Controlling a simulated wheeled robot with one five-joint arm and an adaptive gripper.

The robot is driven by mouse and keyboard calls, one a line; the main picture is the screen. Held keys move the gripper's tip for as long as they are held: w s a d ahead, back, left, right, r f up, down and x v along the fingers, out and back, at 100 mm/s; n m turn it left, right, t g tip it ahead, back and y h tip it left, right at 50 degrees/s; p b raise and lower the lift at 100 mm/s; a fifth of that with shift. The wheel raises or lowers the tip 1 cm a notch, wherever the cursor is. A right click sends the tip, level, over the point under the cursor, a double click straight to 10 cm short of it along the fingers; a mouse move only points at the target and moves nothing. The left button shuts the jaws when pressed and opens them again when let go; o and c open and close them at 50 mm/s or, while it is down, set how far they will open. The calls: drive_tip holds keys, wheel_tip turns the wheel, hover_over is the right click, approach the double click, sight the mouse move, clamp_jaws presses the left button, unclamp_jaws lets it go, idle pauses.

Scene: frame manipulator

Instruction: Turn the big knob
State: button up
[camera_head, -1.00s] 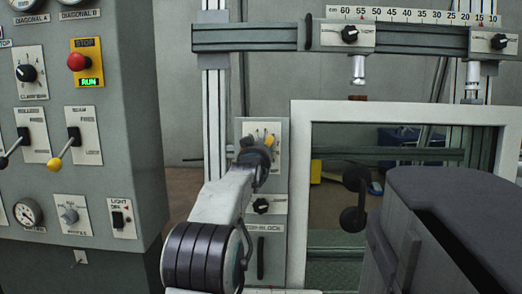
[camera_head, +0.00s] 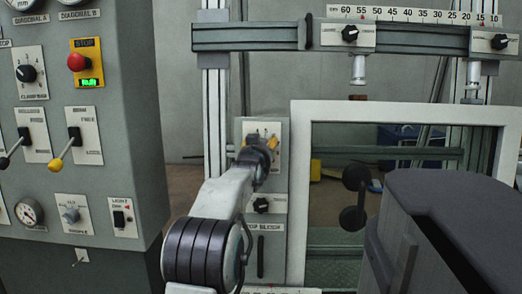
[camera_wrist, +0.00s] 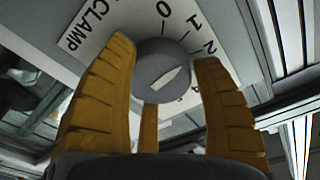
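The big knob (camera_wrist: 160,65) is round and grey with a white slot-like mark on its face. In the wrist view it sits on a white dial plate (camera_wrist: 105,28) lettered CLAMP, with numbers from 0 around it. My gripper (camera_wrist: 164,62) has its yellow-orange fingers on either side of the knob. The fingertips are very close to its rim; whether they touch cannot be made out. In the head view my gripper (camera_head: 257,140) is at the upper dial plate of the narrow panel (camera_head: 280,215) on the frame, and hides the knob there.
A smaller black knob (camera_head: 261,205) sits just below on the same panel. A grey control cabinet (camera_head: 130,80) with levers and a red stop button (camera_head: 77,62) stands left. A white-framed window (camera_head: 296,190) is right, and a ruler rail (camera_head: 420,41) crosses above.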

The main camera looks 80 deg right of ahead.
drive_tip(key=o, duration=0.4)
drive_tip(key=shift+o, duration=0.2)
drive_tip(key=a, duration=1.2)
drive_tip(key=shift+w+r, duration=0.1)
